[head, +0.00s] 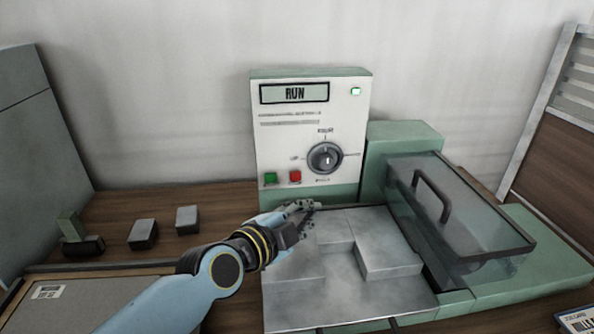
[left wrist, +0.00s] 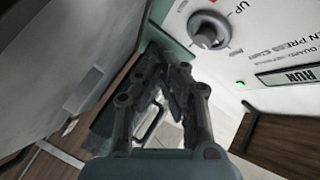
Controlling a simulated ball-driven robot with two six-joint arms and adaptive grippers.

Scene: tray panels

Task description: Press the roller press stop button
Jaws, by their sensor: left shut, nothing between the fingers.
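The press control panel (head: 350,110) stands upright at the back, with a display (head: 294,93) reading RUN and a lit green lamp (head: 355,91). Low on its left are a green button (head: 270,179) and a red button (head: 295,176). A dial (head: 325,158) sits to their right; it also shows in the left wrist view (left wrist: 208,30). My left gripper (head: 312,206) is shut and empty, just below and right of the red button, apart from it in the picture. Its fingers (left wrist: 172,62) show in the left wrist view, where the buttons are not visible. My right gripper is not in view.
A metal tray (head: 330,305) with grey blocks lies in front of the panel. A clear guard (head: 470,215) with a dark handle (head: 431,195) covers the green press at right. Small blocks (head: 143,233) stand on the wooden table at left.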

